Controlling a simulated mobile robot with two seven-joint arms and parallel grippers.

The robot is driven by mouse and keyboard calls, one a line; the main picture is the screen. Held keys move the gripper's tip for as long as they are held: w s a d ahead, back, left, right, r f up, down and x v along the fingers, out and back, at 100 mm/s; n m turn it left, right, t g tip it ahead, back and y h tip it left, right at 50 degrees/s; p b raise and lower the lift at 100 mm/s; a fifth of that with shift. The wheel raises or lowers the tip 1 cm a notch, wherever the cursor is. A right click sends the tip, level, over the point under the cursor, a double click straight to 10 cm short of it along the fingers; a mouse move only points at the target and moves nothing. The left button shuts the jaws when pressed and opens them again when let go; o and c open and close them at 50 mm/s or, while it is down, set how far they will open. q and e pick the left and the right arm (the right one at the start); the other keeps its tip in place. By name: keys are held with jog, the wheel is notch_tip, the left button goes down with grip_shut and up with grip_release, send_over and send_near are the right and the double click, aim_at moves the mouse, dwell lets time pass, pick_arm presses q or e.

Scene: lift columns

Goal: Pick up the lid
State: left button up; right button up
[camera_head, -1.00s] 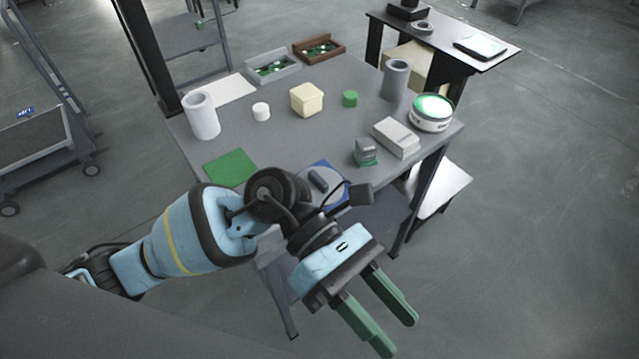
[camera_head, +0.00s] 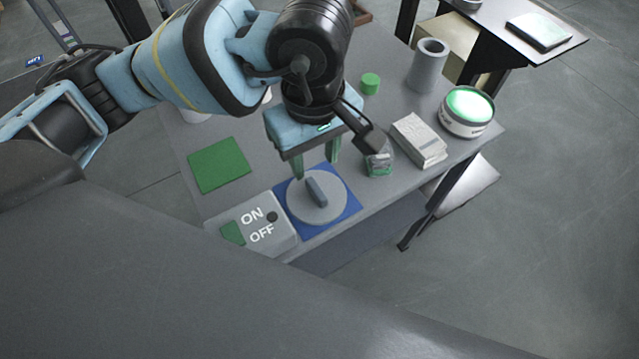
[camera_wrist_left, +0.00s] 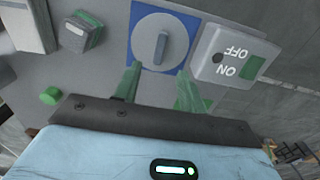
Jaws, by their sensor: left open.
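The lid (camera_head: 332,207) is a round grey disc with a raised bar handle, lying flat on a blue square mat (camera_head: 291,222) near the table's front edge. It also shows at the top of the left wrist view (camera_wrist_left: 145,42). My left gripper (camera_head: 315,168) is open and empty, its two green fingers just behind the lid in the head view. In the left wrist view the fingertips (camera_wrist_left: 158,68) point toward the lid, on either side of its handle, apart from it. My right gripper does not show.
A grey ON/OFF switch box (camera_head: 284,236) sits left of the lid. A green square (camera_head: 219,165) lies farther left. A small grey-green block (camera_head: 379,163), a white box (camera_head: 419,140), a round green-topped tin (camera_head: 467,112) and a grey cylinder (camera_head: 428,65) stand to the right.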

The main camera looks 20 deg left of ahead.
aim_at(316, 188)
pick_arm(q)
jog(key=shift+f, duration=3.85)
grip_shut()
